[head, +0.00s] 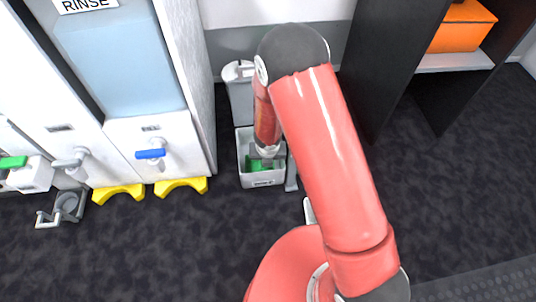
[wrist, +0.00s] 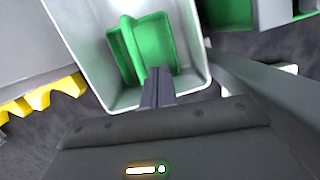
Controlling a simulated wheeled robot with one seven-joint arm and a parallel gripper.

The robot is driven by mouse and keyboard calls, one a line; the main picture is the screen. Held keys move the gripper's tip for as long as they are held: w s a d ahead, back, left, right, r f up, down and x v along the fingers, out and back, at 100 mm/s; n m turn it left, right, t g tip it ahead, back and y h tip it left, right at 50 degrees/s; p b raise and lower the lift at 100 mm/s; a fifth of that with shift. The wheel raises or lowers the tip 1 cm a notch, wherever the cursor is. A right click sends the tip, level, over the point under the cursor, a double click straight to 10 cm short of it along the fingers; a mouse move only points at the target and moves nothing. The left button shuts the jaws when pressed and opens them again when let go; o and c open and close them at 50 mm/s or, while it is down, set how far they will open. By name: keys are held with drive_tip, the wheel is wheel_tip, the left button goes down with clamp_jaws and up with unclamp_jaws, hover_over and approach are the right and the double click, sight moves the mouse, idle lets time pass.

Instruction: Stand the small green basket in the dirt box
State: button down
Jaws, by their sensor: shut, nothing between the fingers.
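The small green basket (head: 256,164) is inside the pale grey box (head: 262,183), which I take to be the dirt box, on the floor. In the wrist view the basket (wrist: 160,45) lies within the walls of the box (wrist: 84,40); I cannot tell whether it stands level or leans. My gripper (head: 266,152) is over the box, pointing down. Its fingers (wrist: 158,80) are shut and empty, close to the basket's near edge. My wrist hides part of the box and basket in the head view.
A grey bin (head: 238,95) stands behind the box. White dispensers with a blue tap (head: 150,154) and yellow floor pieces (head: 181,187) are to the left. A dark shelf unit holds an orange box (head: 464,27) at right. Dark floor is clear in front.

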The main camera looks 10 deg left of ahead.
drive_tip(key=b+x, duration=0.3)
drive_tip(key=x, duration=0.5)
drive_tip(key=shift+f, duration=0.25)
drive_tip(key=shift+w+r+p, duration=0.45)
drive_tip(key=shift+r+p, duration=0.05)
drive_tip(key=shift+r, duration=0.15)
drive_tip(key=shift+w+a+p, duration=0.2)
drive_tip(key=shift+w+p, duration=0.5)
drive_tip(key=shift+w, duration=0.8)
drive_tip(key=w+p, duration=0.1)
drive_tip(key=p, duration=0.1)
drive_tip(key=shift+w+r+p, duration=0.1)
drive_tip(key=shift+r+p, duration=0.15)
drive_tip(key=shift+p, duration=0.05)
drive_tip(key=shift+w+a+p, duration=0.1)
drive_tip(key=shift+w+p, duration=0.4)
drive_tip(key=shift+p, duration=0.2)
drive_tip(key=shift+w+a+f+p, duration=0.1)
drive_tip(key=shift+w+p, duration=0.6)
drive_tip(key=shift+p, duration=0.05)
drive_tip(key=shift+w+f, duration=0.2)
drive_tip(key=shift+f, duration=0.05)
